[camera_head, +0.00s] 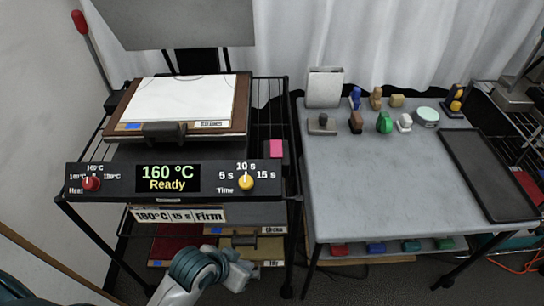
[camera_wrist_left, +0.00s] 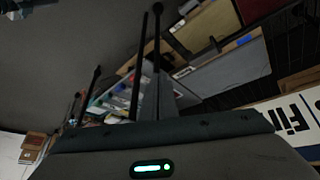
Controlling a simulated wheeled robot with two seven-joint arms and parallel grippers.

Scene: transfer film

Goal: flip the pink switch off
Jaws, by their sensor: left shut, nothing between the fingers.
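The pink switch (camera_head: 276,149) is a small upright block on a dark box at the right side of the press, behind the control panel (camera_head: 210,180). I cannot tell from its shape which way it is set. The panel's display (camera_head: 168,178) is lit and reads "160 °C Ready". My left gripper (camera_head: 240,275) is low in front of the rack, below the panel, well apart from the switch. It is shut and empty. In the left wrist view, the gripper housing fills the bottom and the switch is not seen. My right gripper is not in view.
A red knob (camera_head: 91,183) and a yellow knob (camera_head: 246,181) are on the panel. A white sheet (camera_head: 186,97) lies on the press. A card (camera_head: 179,215) reading "180°C 15 s Firm" hangs below. A grey table (camera_head: 400,180) with stamps and a black tray (camera_head: 487,175) stands right.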

